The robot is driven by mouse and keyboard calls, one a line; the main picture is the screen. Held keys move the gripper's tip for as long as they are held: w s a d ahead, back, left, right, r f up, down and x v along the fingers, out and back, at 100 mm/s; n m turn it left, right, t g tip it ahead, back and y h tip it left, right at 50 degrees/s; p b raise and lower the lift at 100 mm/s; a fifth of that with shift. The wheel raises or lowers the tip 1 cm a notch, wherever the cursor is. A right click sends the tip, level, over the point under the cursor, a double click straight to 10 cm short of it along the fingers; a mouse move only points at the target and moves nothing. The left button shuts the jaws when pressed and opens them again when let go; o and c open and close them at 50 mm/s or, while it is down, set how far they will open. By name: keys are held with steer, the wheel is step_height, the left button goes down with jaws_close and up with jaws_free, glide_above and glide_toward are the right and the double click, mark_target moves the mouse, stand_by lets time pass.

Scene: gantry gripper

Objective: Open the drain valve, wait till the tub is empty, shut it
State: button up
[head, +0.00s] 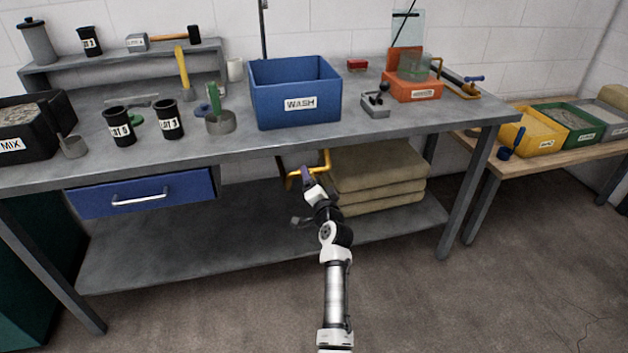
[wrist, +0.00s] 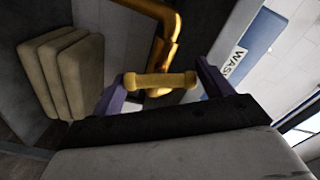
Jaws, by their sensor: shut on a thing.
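The blue tub labelled WASH (head: 296,88) stands on the bench above my gripper. Its inside shows only as dark blue, and I cannot tell the water level. A brass drain pipe (head: 326,160) comes down below the bench top under the tub. In the wrist view the pipe (wrist: 168,40) ends behind a yellow valve handle (wrist: 160,81). My gripper (head: 305,172) has reached in under the bench edge. In the wrist view its purple fingers (wrist: 158,86) are shut on the handle, one at each end. I cannot tell whether the valve is open.
Folded tan sacks (head: 378,180) are stacked on the lower shelf, right of my gripper. A blue drawer (head: 140,195) hangs under the bench at left. The bench's front edge (head: 250,147) passes just above my gripper. The lower shelf (head: 190,245) is clear at left.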

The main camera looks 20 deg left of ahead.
steer(key=shift+r+m+p, duration=0.1)
steer(key=shift+m+p, duration=0.65)
steer(key=shift+m, duration=1.15)
steer(key=o, duration=0.7)
steer(key=b+v, duration=0.1)
steer(key=v, duration=1.2)
steer(key=shift+s+d+b, duration=0.25)
steer(key=shift+s+b, duration=0.1)
